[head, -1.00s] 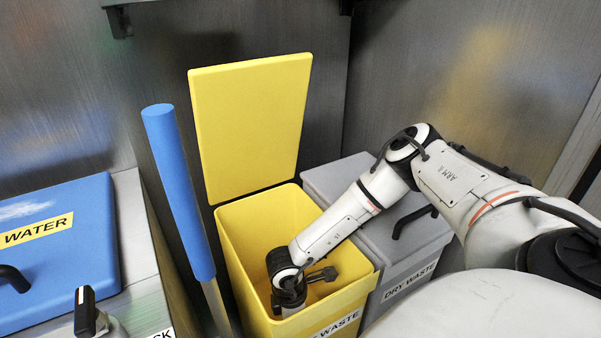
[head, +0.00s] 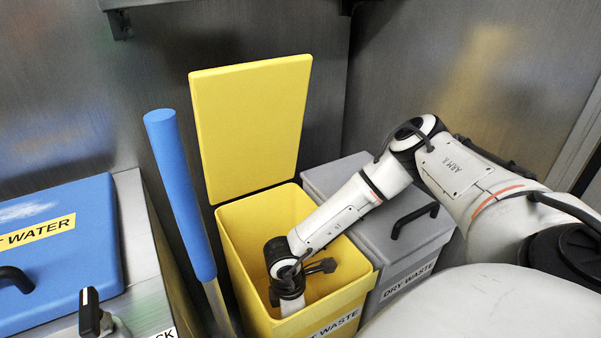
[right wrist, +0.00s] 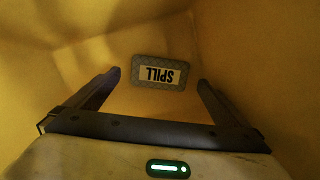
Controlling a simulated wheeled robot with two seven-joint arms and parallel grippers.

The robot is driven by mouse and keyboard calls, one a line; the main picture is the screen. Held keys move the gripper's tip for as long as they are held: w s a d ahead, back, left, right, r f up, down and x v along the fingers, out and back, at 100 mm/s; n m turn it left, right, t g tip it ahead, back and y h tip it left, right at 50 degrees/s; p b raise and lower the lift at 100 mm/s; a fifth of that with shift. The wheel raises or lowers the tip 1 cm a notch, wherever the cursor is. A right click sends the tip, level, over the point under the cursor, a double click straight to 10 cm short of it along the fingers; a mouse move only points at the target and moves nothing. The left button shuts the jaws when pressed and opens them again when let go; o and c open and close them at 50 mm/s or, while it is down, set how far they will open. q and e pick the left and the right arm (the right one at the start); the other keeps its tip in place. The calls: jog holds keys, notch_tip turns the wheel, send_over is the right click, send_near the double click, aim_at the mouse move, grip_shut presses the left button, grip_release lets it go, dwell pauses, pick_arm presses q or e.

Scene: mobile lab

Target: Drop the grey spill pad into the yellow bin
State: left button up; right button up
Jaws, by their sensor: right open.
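The yellow bin (head: 237,245) stands with its lid (head: 250,125) raised against the back wall. My right arm reaches down into it, and the bin's front wall hides the fingers in the head view. In the right wrist view my right gripper (right wrist: 160,88) is open, with its two fingers apart and nothing between them. The grey spill pad (right wrist: 160,83), with a pale SPILL label, is inside the bin beyond the fingertips and apart from them. The bin's yellow walls surround it. The pad is hidden in the head view. My left gripper is not in view.
A grey dry waste bin (head: 412,262) with a closed lid stands right of the yellow bin. A blue-topped pole (head: 182,190) leans at its left. A blue water container lid (head: 70,245) lies further left, with a black-topped object (head: 89,312) in front.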

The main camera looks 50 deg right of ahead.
pick_arm(q)
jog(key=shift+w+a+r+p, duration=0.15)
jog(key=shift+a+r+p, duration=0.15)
jog(key=shift+p, duration=0.8)
pick_arm(e)
notch_tip(320, 180, up, 10)
jog(key=shift+w+a+f, duration=0.2)
jog(key=shift+w+a, duration=0.2)
jog(key=shift+a, duration=0.05)
jog(key=f+b, duration=0.1)
jog(key=f, duration=0.3)
jog(key=f+b, duration=0.2)
jog(key=f, duration=0.3)
jog(key=s+d+f+b, duration=0.1)
jog(key=f, duration=0.3)
jog(key=shift+f, duration=0.3)
jog(key=shift+r, duration=0.7)
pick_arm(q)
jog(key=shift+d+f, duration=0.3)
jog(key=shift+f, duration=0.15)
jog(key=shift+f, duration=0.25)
pick_arm(e)
jog(key=shift+f, duration=0.1)
